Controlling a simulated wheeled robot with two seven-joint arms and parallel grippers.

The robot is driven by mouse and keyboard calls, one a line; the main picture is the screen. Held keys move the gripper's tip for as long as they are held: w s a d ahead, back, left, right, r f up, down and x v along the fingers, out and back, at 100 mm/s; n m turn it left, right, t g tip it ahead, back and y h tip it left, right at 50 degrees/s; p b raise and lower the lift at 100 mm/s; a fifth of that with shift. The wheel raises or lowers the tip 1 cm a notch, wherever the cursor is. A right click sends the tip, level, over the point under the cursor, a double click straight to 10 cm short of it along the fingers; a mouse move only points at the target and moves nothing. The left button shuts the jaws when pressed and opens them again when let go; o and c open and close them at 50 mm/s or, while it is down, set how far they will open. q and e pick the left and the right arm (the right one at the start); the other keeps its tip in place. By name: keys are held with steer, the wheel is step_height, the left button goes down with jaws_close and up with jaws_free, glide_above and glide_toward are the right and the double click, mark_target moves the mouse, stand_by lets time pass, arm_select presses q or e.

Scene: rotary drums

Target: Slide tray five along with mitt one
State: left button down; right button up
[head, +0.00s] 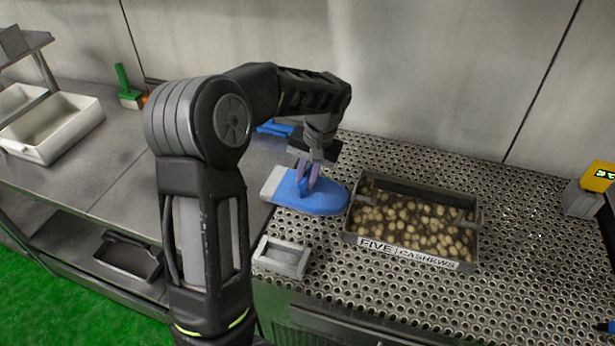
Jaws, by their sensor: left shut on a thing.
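Tray five (412,255), a dark metal tray labelled "FIVE CASHEWS" and full of nuts, sits on the perforated metal top. A blue mitt (325,199) with a pale cuff (271,183) lies just left of the tray, its rounded end close to the tray's left wall. I cannot tell whether they touch, and I see no number on the mitt. My left gripper (309,184) points down from above and is shut on the mitt. Another blue thing (275,128) lies behind, partly hidden by my left arm. My right gripper is not in view.
A small grey box (283,257) stands at the front edge below the mitt. A yellow device (598,177) is at the far right. The perforated top (535,255) is clear right of tray five. White bins (52,127) stand at the left, with a wall behind.

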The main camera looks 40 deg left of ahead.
arm_select(q)
step_height(320, 180, up, 7)
steer(key=a+p, duration=0.2)
steer(key=p, duration=0.2)
steer(key=shift+s+a+f, duration=0.2)
steer(key=shift+s+a, duration=0.1)
steer(key=shift+s, duration=0.15)
steer(key=shift+s, duration=0.1)
stand_by(0.6)
